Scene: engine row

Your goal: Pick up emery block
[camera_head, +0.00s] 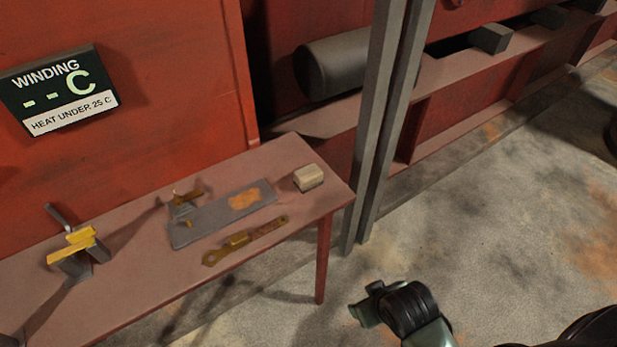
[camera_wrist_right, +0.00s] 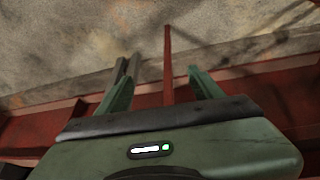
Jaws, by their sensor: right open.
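The emery block appears to be the small beige block (camera_head: 308,177) at the right end of the reddish table (camera_head: 140,233), near its corner. My right gripper (camera_head: 366,303) shows at the bottom of the head view, above the floor, in front and to the right of the table, well apart from the block. In the right wrist view its two green fingers (camera_wrist_right: 160,82) are spread with nothing held between them. The block cannot be seen in the right wrist view. My left gripper is not in view.
On the table lie a grey plate (camera_head: 215,222), a brass wrench-like tool (camera_head: 240,240) and a yellow-topped item (camera_head: 74,244). Grey posts (camera_head: 382,120) stand just right of the table. A red wall with a WINDING sign (camera_head: 60,92) is behind. Floor (camera_head: 480,240) to the right is open.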

